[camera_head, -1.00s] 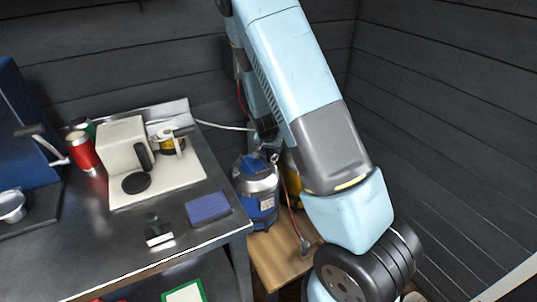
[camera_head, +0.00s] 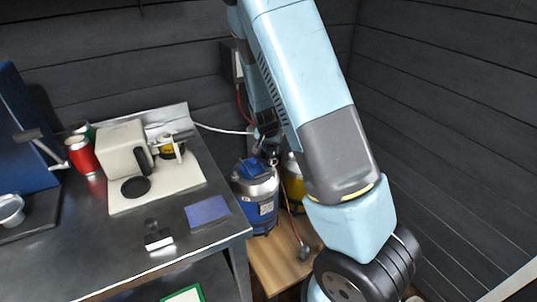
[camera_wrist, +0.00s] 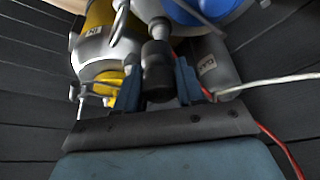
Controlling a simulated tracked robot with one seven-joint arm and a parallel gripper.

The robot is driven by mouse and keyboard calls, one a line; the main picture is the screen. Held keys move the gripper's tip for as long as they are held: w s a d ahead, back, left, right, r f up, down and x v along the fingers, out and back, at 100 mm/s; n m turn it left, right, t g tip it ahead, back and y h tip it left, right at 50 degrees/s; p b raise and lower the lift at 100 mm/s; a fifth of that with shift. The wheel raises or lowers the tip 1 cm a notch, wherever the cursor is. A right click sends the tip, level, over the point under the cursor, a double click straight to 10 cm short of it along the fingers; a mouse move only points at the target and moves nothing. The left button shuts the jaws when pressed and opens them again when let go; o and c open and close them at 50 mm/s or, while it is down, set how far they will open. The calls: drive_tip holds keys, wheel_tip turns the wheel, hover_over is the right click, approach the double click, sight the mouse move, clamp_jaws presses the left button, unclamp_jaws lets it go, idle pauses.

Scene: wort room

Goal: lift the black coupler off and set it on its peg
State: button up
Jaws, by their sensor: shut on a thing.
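My gripper (camera_wrist: 157,88) has its two blue fingers closed on the black coupler (camera_wrist: 156,66), one on each side. A grey metal stem shows beyond the coupler; I cannot tell whether the two are joined. In the head view the coupler (camera_head: 271,153) is a small dark shape above the blue keg (camera_head: 258,196), and the gripper is largely hidden by my arm. The yellow keg (camera_head: 292,180) stands just right of the blue one. It also shows at the left of the wrist view (camera_wrist: 100,45). I cannot make out the peg.
The bench carries a cream machine (camera_head: 122,147), a red can (camera_head: 82,155) and a blue pad (camera_head: 207,211). A red hose (camera_wrist: 280,150) and a white hose (camera_wrist: 270,83) run near my gripper.

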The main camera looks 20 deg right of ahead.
drive_tip(key=s+r, duration=0.8)
drive_tip(key=s, duration=0.5)
drive_tip(key=shift+d+r, duration=0.3)
drive_tip(key=shift+r, duration=0.05)
drive_tip(key=shift+w+f, duration=0.1)
